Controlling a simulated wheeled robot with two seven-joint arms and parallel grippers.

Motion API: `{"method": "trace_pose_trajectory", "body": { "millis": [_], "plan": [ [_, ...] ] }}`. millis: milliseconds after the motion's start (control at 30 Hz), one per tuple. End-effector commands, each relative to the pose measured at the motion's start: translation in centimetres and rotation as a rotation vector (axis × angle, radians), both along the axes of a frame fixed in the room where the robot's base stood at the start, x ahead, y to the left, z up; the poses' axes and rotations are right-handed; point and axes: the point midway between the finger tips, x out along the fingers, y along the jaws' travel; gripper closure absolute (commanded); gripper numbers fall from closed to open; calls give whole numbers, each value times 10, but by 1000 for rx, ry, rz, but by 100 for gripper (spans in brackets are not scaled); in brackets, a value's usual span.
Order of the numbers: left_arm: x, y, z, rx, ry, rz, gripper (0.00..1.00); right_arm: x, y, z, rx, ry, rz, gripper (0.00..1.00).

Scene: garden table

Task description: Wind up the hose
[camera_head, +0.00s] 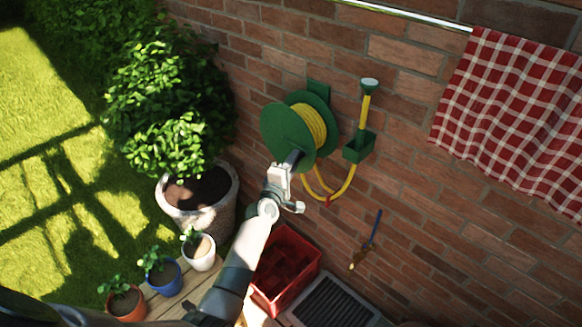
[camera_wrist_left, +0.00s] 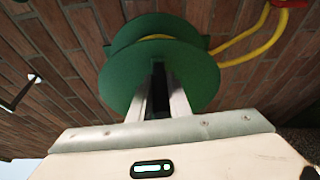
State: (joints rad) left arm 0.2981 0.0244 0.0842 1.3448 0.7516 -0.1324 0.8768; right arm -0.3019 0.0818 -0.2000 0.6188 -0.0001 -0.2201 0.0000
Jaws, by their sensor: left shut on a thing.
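A green hose reel (camera_head: 278,133) with yellow hose (camera_head: 308,122) wound on its drum is mounted on the brick wall; the reel's face also fills the middle of the left wrist view (camera_wrist_left: 120,78). The yellow hose hangs in a loop below the reel and runs up to a green holder (camera_head: 357,147) holding an upright nozzle (camera_head: 369,84). My left gripper (camera_head: 288,168) is at the reel's front face, shut on the dark crank handle (camera_head: 294,157). In the left wrist view the handle shows dark between the two fingers (camera_wrist_left: 159,100). My right gripper is not in view.
A red crate (camera_head: 311,270) and a dark grate (camera_head: 335,303) lie below. A large planter (camera_head: 225,205) with a bush and several small pots stand to the left. A checked cloth (camera_head: 510,115) hangs on a rail at right. A small tool (camera_head: 367,238) hangs on the wall.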

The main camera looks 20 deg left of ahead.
Motion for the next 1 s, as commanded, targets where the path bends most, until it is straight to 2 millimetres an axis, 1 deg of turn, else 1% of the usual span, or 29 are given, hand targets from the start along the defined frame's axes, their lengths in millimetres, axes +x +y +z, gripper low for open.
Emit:
{"method": "trace_pose_trajectory", "body": {
  "millis": [33, 500, 533, 600, 1000],
  "plan": [
    [3, 4, 5, 3, -6, 6, 100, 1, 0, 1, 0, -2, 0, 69],
    [5, 6, 4, 3, -5, 9, 100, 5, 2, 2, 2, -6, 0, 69],
    [5, 6, 4, 3, -5, 9, 78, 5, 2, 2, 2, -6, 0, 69],
    [5, 6, 4, 3, -5, 8, 64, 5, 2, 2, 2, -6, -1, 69],
    [2, 2, 2, 0, -2, 3, 64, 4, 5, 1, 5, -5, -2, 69]
  ]
}}
